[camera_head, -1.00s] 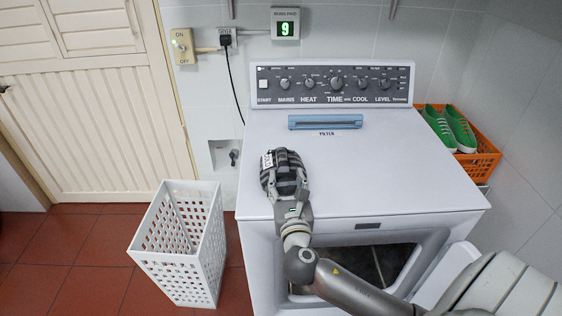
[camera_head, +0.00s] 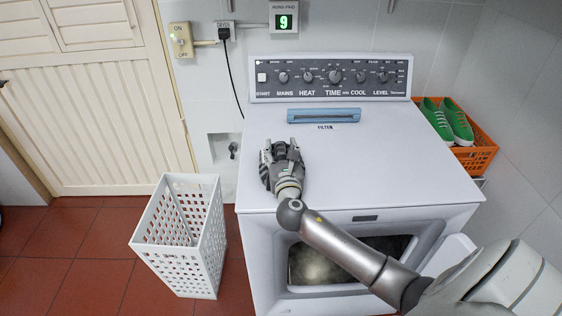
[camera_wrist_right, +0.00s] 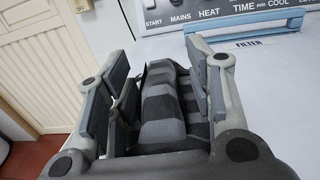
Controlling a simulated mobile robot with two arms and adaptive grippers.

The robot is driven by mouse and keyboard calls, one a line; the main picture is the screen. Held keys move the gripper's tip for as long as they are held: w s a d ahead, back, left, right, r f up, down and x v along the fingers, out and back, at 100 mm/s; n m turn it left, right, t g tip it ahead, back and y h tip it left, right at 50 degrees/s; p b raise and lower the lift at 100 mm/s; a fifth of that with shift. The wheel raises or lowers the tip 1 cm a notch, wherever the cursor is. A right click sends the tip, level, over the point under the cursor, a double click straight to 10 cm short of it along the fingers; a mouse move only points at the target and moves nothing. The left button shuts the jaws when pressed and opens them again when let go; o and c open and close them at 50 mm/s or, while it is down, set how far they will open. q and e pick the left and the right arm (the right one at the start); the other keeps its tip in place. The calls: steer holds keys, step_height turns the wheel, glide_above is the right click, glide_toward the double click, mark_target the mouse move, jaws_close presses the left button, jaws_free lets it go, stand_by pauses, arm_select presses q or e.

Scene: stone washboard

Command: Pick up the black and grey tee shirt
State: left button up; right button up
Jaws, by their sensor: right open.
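The black and grey tee shirt (camera_wrist_right: 165,105) is a folded, striped bundle on the white dryer top. In the wrist view it lies between the spread fingers of my right gripper (camera_wrist_right: 158,60). In the head view my right gripper (camera_head: 281,148) is over the front left of the dryer top and hides most of the shirt. The gripper is open, with fingers on both sides of the shirt. I cannot tell whether they touch it. My left gripper is not in view.
The dryer top (camera_head: 390,160) is clear right of the gripper. A blue filter handle (camera_head: 323,116) lies behind it, before the control panel (camera_head: 330,78). A white basket (camera_head: 180,240) stands on the floor at left. An orange crate (camera_head: 478,157) with green shoes (camera_head: 445,120) is at right.

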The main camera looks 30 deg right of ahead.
steer(key=shift+r, duration=0.1)
jaws_close()
stand_by(0.3)
